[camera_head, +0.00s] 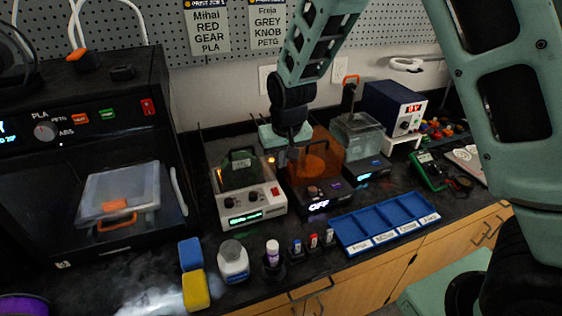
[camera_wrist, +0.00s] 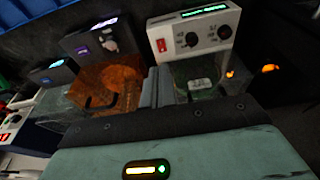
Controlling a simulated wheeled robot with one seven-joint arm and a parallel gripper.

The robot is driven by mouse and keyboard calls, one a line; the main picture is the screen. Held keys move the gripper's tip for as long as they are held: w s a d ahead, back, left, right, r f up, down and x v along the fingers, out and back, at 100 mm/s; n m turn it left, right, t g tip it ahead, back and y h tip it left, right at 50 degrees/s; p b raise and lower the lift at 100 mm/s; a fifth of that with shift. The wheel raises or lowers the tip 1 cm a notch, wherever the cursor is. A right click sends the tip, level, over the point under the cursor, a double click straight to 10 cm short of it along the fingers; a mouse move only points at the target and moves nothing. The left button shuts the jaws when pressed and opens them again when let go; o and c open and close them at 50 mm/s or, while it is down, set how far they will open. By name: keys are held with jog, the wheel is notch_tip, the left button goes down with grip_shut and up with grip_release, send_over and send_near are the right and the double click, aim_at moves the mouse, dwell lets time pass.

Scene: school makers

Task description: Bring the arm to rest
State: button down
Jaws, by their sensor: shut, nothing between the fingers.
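My arm comes down from the top of the head view, and my gripper (camera_head: 291,155) points down over the back of the bench. It hangs between a white-fronted device with a red switch (camera_head: 249,207) and an orange-covered box whose display reads OFF (camera_head: 319,204). In the wrist view my gripper (camera_wrist: 155,88) has its fingers together with nothing held. There the same white device (camera_wrist: 194,35) and orange cover (camera_wrist: 113,88) lie on either side of the fingers. I cannot tell how far the fingertips are above the bench.
A blue compartment tray (camera_head: 385,222) lies along the front edge. A black printer (camera_head: 90,150) stands left. A clear tank (camera_head: 357,137) and a blue power supply (camera_head: 392,105) stand right of my gripper. Small bottles, including a white one (camera_head: 233,262), line the front. The pegboard wall is close behind.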

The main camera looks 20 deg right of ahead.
dwell(0.3)
jog(key=s+a+r+n+g+y, duration=0.1)
jog(key=s+a+r+n, duration=0.2)
jog(key=s, duration=0.6)
jog(key=s+a+r+n+g+y, duration=0.1)
jog(key=s+a+r, duration=0.35)
jog(key=s, duration=0.35)
jog(key=s+r+n+h, duration=0.1)
jog(key=s+n, duration=0.2)
jog(key=s, duration=1)
jog(key=shift+s+d+r+n+g, duration=0.15)
jog(key=shift+d+r+n+g, duration=0.05)
jog(key=shift+n+g, duration=0.2)
